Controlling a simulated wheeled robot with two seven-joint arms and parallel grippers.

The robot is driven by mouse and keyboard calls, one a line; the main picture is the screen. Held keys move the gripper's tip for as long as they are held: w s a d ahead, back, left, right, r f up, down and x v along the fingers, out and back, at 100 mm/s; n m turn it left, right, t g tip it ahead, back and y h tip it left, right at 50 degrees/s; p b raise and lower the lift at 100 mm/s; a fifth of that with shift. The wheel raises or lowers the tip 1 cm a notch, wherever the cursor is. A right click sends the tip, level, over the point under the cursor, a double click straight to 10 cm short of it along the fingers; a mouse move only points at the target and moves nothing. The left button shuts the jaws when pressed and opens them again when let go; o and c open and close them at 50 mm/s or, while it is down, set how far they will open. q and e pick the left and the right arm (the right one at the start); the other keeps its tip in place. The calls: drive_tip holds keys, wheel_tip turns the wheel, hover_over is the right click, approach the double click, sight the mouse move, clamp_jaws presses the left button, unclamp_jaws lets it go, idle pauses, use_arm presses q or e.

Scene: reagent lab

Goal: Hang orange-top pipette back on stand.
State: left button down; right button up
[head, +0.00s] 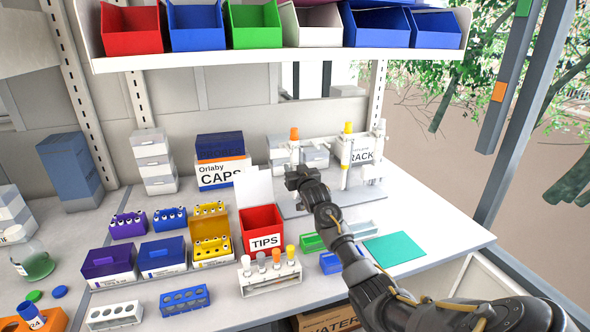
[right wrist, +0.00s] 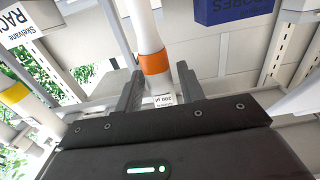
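The orange-top pipette (head: 294,134) stands upright at the left end of the pipette stand (head: 361,189), its orange top uppermost. In the right wrist view its orange band (right wrist: 155,63) shows at the fingertips, with a small white label beside it. My right gripper (head: 296,174) is just in front of the pipette's lower part in the head view. In the wrist view its two fingers (right wrist: 158,82) are spread on either side, with visible gaps. Whether the pipette rests on the stand's holder is hidden. My left gripper is out of view.
A yellow-top pipette (head: 347,129) hangs beside it on the stand. A red TIPS box (head: 262,222) with raised lid and a tube rack (head: 270,280) stand near my right arm. A teal mat (head: 395,248) lies at the right. A shelf of coloured bins (head: 280,62) overhangs the back.

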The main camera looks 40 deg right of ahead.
drive_tip(key=shift+o, duration=0.9)
drive_tip(key=shift+s+a+f, duration=0.1)
drive_tip(key=shift+s, duration=0.05)
drive_tip(key=b+v, duration=0.2)
drive_tip(key=v, duration=0.8)
drive_tip(key=shift+s+b, duration=0.2)
drive_tip(key=shift+b, duration=0.1)
drive_tip(key=shift+a, duration=0.1)
